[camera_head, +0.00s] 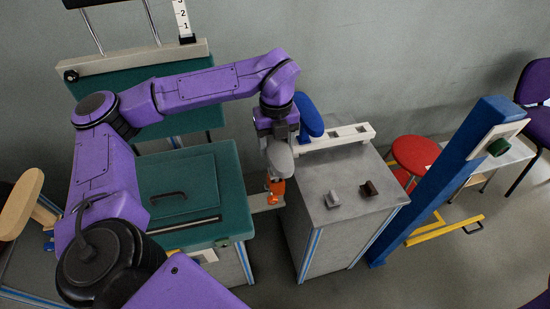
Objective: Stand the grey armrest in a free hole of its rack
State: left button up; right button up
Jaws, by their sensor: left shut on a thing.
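The grey armrest (280,158) is in my left gripper (278,128), which is shut on it. The armrest hangs below the gripper, close to the left edge of the grey cabinet. An orange part (275,188) shows just under the armrest; I cannot tell whether they touch. The white rack (348,139) lies along the back of the cabinet top, to the right of the gripper. A blue armrest (308,115) stands at its left end. Two dark holes show to the right of it and look free. My right gripper is not in view.
The grey cabinet top (320,175) carries two small brackets, one light (332,197) and one dark brown (369,190). A teal machine (180,185) is on the left. A red stool (415,154) and a blue post (445,180) stand on the right.

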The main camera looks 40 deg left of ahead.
pick_arm(q)
jog(key=shift+r+p, duration=1.75)
jog(key=shift+r, duration=0.7)
notch_tip(320, 180, up, 4)
jog(key=p, duration=0.3)
